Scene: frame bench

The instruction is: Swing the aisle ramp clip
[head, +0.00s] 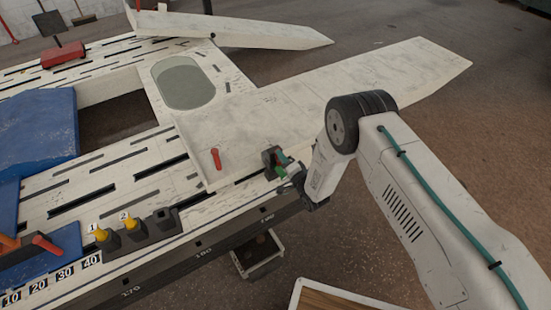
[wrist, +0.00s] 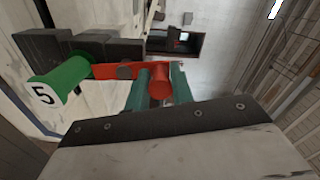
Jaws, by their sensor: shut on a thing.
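A red clip arm (wrist: 120,71) shows in the wrist view, reaching from a dark block (wrist: 90,48) to a red peg (wrist: 159,82) at its end. My gripper (wrist: 158,88) is shut on this peg, with one teal finger on each side. A green handle (wrist: 62,80) with a white end marked 5 sticks out from the dark block. In the head view, my gripper (head: 287,172) is at the bench's near edge by the dark block (head: 270,157), beside the ramp (head: 350,90). The clip is mostly hidden there by the gripper.
A second red handle (head: 216,159) stands on the pale plate left of my gripper. Yellow plugs marked 1 (head: 99,233) and 2 (head: 131,222) sit in dark holders. A blue pad (head: 38,130) lies at the left. The floor beyond the ramp is clear.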

